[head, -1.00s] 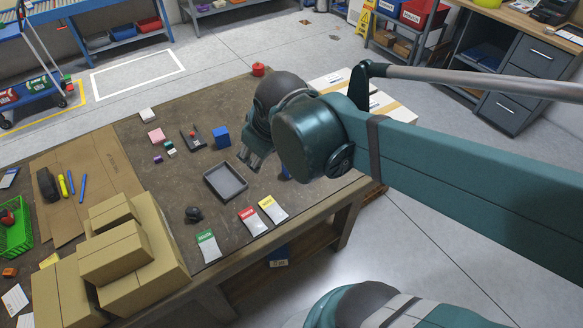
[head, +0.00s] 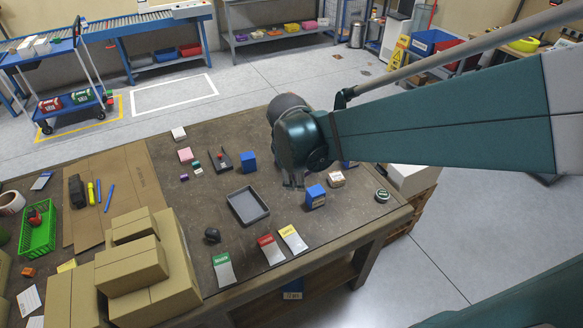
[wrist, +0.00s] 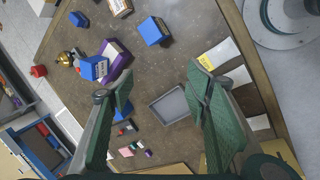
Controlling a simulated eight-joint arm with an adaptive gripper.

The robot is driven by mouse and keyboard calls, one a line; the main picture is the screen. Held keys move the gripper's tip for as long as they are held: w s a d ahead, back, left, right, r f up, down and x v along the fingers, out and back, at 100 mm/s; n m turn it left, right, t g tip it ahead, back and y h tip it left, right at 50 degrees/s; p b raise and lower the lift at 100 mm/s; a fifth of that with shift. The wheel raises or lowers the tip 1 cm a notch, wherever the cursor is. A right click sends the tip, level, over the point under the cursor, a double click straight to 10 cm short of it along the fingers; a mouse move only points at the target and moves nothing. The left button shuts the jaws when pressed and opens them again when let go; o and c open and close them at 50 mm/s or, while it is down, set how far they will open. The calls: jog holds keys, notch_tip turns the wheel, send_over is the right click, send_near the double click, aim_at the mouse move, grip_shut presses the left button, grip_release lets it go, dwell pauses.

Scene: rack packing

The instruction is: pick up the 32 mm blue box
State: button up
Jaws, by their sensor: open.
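My gripper (head: 293,183) is open and empty above the table, to the right of the grey tray in the head view. Its two green fingers (wrist: 158,88) are spread wide in the wrist view. A plain blue box (head: 249,161) stands behind the tray; a blue box, partly covered by the left finger, shows in the wrist view (wrist: 123,113). A labelled blue box (head: 315,196) stands right of the gripper and also shows in the wrist view (wrist: 154,30). Another blue box (wrist: 94,68) stands by a purple item. I cannot tell which is 32 mm.
The grey tray (head: 233,198) lies mid-table. Small coloured blocks, including a pink one (head: 185,155), lie behind it to the left. Cartons (head: 133,265) are stacked at the front left. Packets (head: 291,238) lie along the front edge. A round tin (head: 382,195) stands at right.

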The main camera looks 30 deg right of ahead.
aim_at(314, 191)
jog(key=shift+w+d+f+n+g+h+b, duration=0.25)
jog(key=shift+w+d+f+n+g, duration=0.6)
jog(key=shift+f, duration=1.5)
jog(key=shift+w+d+f+n+g+h+b, duration=0.25)
jog(key=shift+w+d+f+n, duration=0.65)
jog(key=shift+d+f+n, duration=1.1)
jog(key=shift+w+d+f+n+g+h+b, duration=0.4)
jog(key=shift+w+d+f+n, duration=0.6)
jog(key=shift+f, duration=1.65)
jog(key=shift+s+d+m, duration=0.1)
jog(key=shift+d+m, duration=0.05)
jog(key=shift+m, duration=0.1)
jog(key=shift+x, duration=1.3)
jog(key=shift+f, duration=0.1)
jog(key=shift+s+b+x, duration=0.2)
jog(key=shift+b+x, duration=0.5)
jog(key=shift+x, duration=1.75)
jog(key=c, duration=1.1)
